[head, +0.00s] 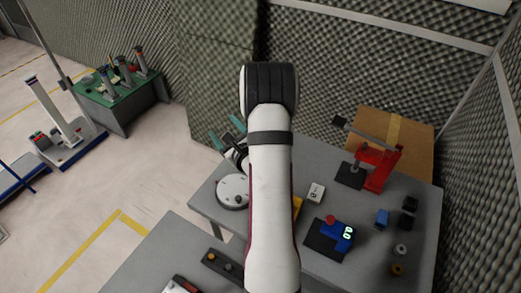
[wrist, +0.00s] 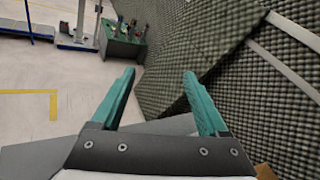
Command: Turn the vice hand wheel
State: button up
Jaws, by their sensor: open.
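No vice hand wheel can be made out for certain. A round pale disc (head: 232,191) with a small dark knob lies at the left of the grey table, partly behind my arm; I cannot tell whether it is the wheel. A red clamp-like device (head: 378,166) with a dark lever stands at the back right of the table. My gripper (head: 227,131) is up beyond the disc, near the table's far left edge, partly hidden by my arm. In the wrist view my gripper (wrist: 158,76) has its two teal fingers apart, with nothing between them.
A blue device with a red knob (head: 331,219) sits on a black base. A white block (head: 316,192) and several small blue, black and round parts lie on the table (head: 300,165). A cardboard box (head: 415,135) stands behind. Foam walls close off the back and right.

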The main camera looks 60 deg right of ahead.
jog(key=w+a+r+n+t+y, duration=0.1)
jog(key=w+r+n+y, duration=0.15)
jog(key=n+y, duration=0.45)
jog(key=w+a+r+n+t+y, duration=0.1)
jog(key=w+a+r+n+y, duration=0.15)
jog(key=n, duration=0.95)
jog(key=s+d+n+g, duration=1.1)
jog(key=s+d+n, duration=0.2)
jog(key=s+n, duration=0.6)
jog(key=shift+n+h, duration=0.3)
jog(key=shift+h, duration=0.15)
jog(key=x, duration=1.6)
jog(key=shift+w+a, duration=0.15)
jog(key=shift+w, duration=0.25)
jog(key=shift+c, duration=0.3)
grip_shut()
